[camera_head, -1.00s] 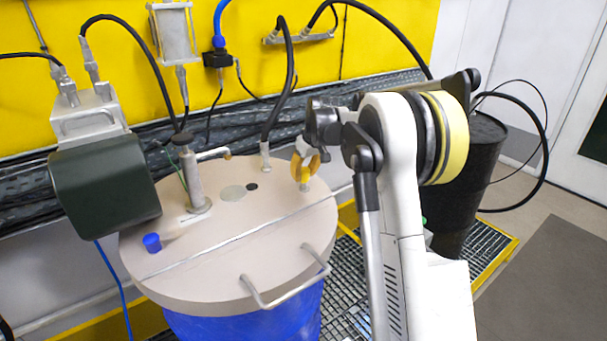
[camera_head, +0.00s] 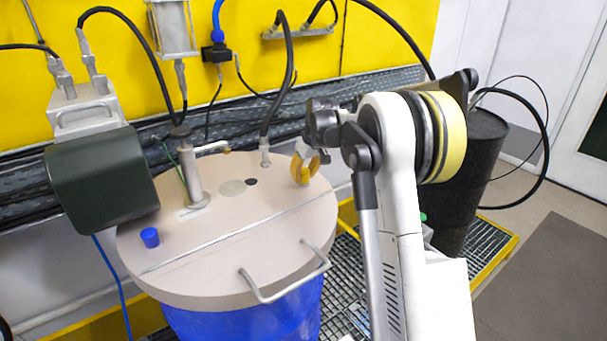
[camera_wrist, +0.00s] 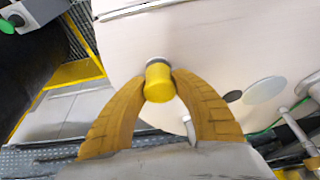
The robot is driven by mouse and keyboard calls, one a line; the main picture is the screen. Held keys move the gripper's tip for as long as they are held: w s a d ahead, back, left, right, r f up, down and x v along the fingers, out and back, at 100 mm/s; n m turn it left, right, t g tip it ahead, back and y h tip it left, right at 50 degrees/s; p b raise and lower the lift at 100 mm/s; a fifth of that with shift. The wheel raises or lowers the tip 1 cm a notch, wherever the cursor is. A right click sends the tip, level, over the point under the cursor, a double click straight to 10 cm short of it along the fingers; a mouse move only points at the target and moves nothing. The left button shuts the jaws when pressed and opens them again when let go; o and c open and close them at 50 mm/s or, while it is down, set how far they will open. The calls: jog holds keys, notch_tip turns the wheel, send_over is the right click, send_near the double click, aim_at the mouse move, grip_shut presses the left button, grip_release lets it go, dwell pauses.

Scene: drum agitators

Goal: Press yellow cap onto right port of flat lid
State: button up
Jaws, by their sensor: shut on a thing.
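The flat beige lid (camera_head: 285,213) covers a blue drum. My gripper (camera_head: 305,170) is at the lid's right side, with its yellow-orange fingers low over the surface. In the wrist view, my gripper (camera_wrist: 160,85) is shut on the yellow cap (camera_wrist: 159,82), one finger on each side. A grey ring of the port (camera_wrist: 158,56) shows just behind the cap's end; the cap is at the port and looks in line with it. How far it is seated I cannot tell. In the head view the fingers mostly hide cap and port.
A blue cap (camera_head: 149,237) sits at the lid's left. A metal agitator shaft (camera_head: 192,175) and a hose fitting (camera_head: 265,155) stand on the lid, left of my gripper. A handle (camera_head: 285,280) is at the front. A black drum (camera_head: 478,160) stands behind my arm.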

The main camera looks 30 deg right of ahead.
jog(key=shift+f+b, duration=0.35)
jog(key=shift+f, duration=0.2)
dwell(0.7)
jog(key=shift+c, duration=0.4)
jog(key=shift+f, duration=0.1)
jog(key=shift+c, duration=0.9)
jog(key=o, duration=1.2)
jog(key=shift+c, duration=0.2)
jog(key=shift+o, duration=0.4)
jog(key=shift+r+p, duration=1.3)
jog(key=shift+r, duration=0.8)
